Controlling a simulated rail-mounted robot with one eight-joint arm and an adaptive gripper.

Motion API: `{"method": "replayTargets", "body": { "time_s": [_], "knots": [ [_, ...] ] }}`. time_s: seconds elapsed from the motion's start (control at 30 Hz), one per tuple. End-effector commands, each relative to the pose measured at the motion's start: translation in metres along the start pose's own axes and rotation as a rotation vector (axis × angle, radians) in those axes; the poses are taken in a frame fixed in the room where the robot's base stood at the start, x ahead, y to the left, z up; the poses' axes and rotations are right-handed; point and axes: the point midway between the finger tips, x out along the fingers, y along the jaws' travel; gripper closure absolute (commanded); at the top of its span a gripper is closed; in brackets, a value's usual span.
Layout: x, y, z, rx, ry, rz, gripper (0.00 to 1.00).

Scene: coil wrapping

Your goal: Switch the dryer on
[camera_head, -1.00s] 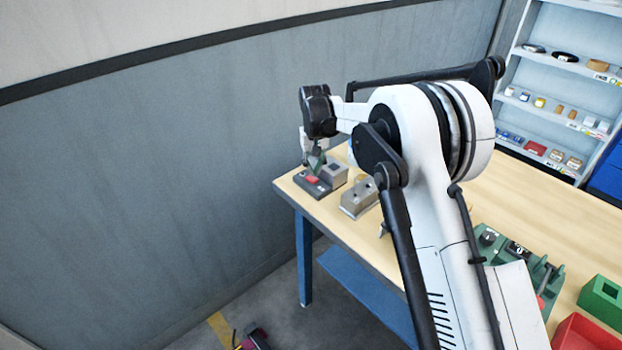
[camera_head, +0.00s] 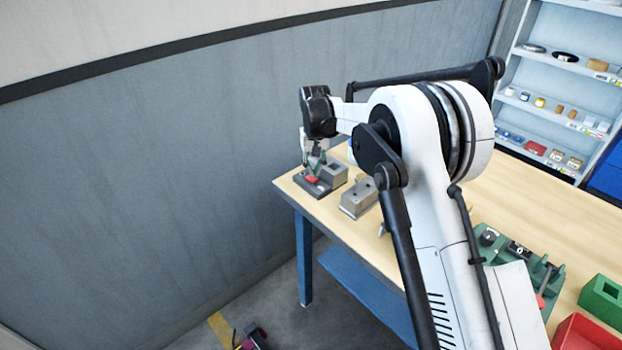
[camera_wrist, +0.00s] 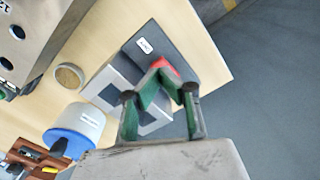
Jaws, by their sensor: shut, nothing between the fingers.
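The dryer is taken to be the small dark-based unit (camera_head: 318,189) with a grey block, at the left corner of the table. It has a red part, a switch or button (camera_head: 312,180). In the wrist view the unit's dark base (camera_wrist: 150,45) carries a white label, and the red part (camera_wrist: 163,66) shows just beyond the green fingers. My gripper (camera_head: 316,165) is shut and empty, pointing down over the red part. In the wrist view my gripper's fingertips (camera_wrist: 163,75) meet right at the red part and partly hide it. I cannot tell whether they touch it.
A grey metal block with holes (camera_head: 358,198) stands just right of the unit. A white and blue round container (camera_wrist: 75,128) and a small round disc (camera_wrist: 69,76) are near. A green fixture (camera_head: 505,258), green box (camera_head: 601,297) and red bin (camera_head: 585,333) are at right. The table edge is close.

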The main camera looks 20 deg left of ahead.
Motion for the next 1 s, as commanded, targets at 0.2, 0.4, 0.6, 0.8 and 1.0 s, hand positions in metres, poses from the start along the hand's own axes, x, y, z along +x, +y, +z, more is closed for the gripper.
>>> {"method": "replayTargets", "body": {
  "time_s": [0.2,0.4,0.6,0.8,1.0],
  "knots": [
    [0.003,0.000,0.000,0.000,0.000,0.000,1.00],
    [0.006,0.000,0.000,0.000,0.000,0.000,1.00],
    [0.009,0.000,0.000,0.000,0.000,0.000,1.00],
    [0.011,0.000,0.000,0.000,0.000,0.000,1.00],
    [0.014,0.000,0.000,0.000,0.000,0.000,1.00]
  ]
}}
